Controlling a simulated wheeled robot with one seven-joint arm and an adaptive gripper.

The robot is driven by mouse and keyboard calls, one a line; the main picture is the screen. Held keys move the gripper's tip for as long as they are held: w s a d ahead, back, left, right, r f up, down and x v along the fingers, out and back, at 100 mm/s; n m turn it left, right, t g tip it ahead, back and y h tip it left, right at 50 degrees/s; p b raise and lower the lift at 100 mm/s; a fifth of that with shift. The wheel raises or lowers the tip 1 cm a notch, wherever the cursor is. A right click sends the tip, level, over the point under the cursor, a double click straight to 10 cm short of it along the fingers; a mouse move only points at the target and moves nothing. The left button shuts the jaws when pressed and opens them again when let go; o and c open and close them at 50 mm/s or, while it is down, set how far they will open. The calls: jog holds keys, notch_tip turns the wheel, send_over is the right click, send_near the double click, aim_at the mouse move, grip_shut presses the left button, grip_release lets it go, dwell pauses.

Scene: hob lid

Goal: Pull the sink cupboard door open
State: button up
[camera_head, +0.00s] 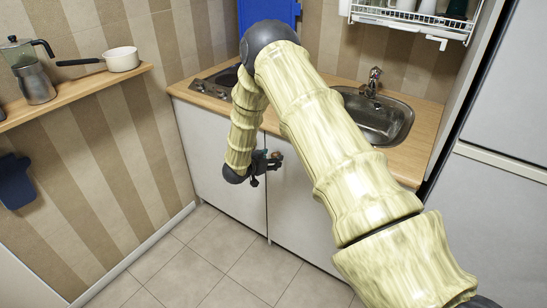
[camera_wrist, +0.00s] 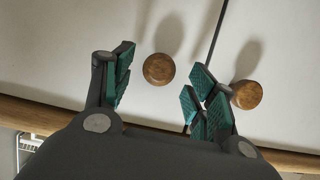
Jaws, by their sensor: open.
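The sink cupboard door (camera_head: 297,222) is a pale white door under the sink, and it looks closed. Its round wooden knob (camera_wrist: 158,69) lies between the two fingers of my gripper (camera_wrist: 160,80) in the wrist view. The green finger pads are open, one on each side of the knob, and I see gaps between them and it. In the head view my gripper (camera_head: 266,162) is close to the upper part of the cupboard doors, near the seam. My arm hides part of the sink door there.
The neighbouring door (camera_head: 226,172) has a second wooden knob (camera_wrist: 247,94), just outside the right finger in the wrist view. The wooden countertop (camera_head: 411,165) with the sink (camera_head: 372,118) runs above. The tiled floor (camera_head: 215,258) in front is clear. A fridge (camera_head: 490,205) stands at right.

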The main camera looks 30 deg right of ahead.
jog(key=shift+x, duration=1.25)
grip_shut()
